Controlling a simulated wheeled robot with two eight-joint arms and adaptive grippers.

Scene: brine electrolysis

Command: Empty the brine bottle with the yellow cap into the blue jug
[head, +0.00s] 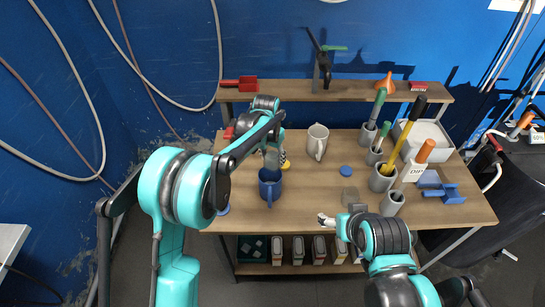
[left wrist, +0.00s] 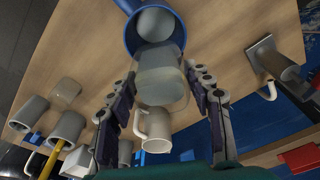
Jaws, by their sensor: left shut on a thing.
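My left gripper (head: 270,141) is shut on a clear, pale bottle (left wrist: 160,78), which sits between its two fingers in the left wrist view. The bottle is tipped, with its far end at the mouth of the blue jug (head: 270,188). The jug also shows at the top of the left wrist view (left wrist: 131,38), with a pale round area inside it. I cannot tell whether liquid is flowing. A small yellow thing (head: 286,164) shows beside the bottle; I cannot tell if it is the cap. My right gripper (head: 327,219) is at the table's front edge, its jaws unclear.
A beige mug (head: 317,142) stands behind the jug to the right. Grey holders with tools, a white bin (head: 424,140) and a blue block (head: 445,193) fill the right side. A raised shelf (head: 345,91) runs along the back.

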